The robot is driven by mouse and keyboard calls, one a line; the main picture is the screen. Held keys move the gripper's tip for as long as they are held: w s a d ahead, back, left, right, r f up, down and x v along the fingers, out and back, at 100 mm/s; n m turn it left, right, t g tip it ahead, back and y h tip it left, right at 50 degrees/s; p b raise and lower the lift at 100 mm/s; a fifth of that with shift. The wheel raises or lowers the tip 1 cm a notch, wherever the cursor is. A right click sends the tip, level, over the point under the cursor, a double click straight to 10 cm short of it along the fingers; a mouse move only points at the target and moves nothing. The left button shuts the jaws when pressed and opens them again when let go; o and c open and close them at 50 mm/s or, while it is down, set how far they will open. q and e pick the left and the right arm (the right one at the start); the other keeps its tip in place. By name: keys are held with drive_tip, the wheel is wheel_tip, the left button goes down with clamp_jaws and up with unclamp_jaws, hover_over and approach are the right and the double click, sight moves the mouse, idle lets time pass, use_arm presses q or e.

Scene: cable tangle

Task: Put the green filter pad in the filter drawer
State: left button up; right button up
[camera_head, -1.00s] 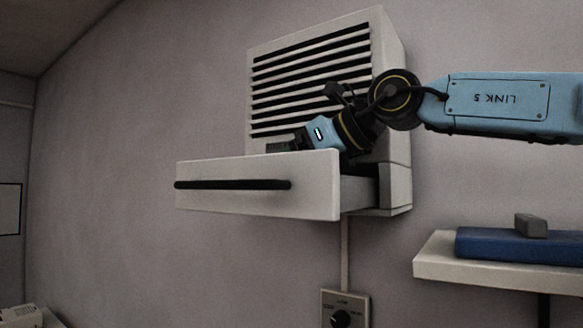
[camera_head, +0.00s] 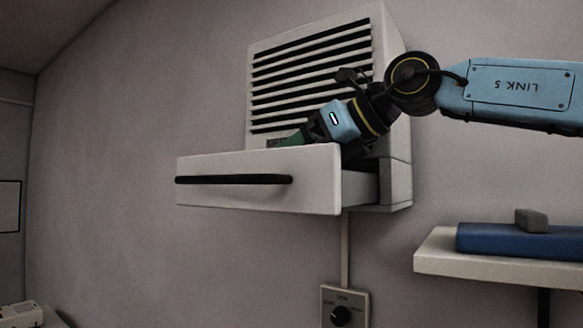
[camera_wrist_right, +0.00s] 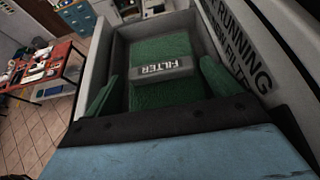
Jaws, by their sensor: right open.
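The green filter pad (camera_wrist_right: 160,92) lies flat inside the filter drawer (camera_wrist_right: 117,55), with its grey tab marked FILTER (camera_wrist_right: 161,69) facing up. The drawer (camera_head: 258,181) is pulled out below the vent grille, and its front hides the pad in the head view. My right gripper (camera_wrist_right: 160,70) is open, with one green finger on each side of the tab and apart from it. In the head view the right gripper (camera_head: 287,141) points down to the left, its fingertips partly hidden behind the drawer front. My left gripper is not in view.
A slatted white housing (camera_head: 400,100) rises behind the drawer. A shelf (camera_head: 435,262) at the right bears a blue pad (camera_head: 500,242) with a grey tab. A dial box (camera_head: 345,308) hangs below. The space left of the drawer is clear.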

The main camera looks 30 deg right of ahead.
drive_tip(key=b+v, duration=0.1)
drive_tip(key=v, duration=0.8)
drive_tip(key=shift+s+d, duration=0.15)
drive_tip(key=shift+s, duration=0.2)
idle(0.7)
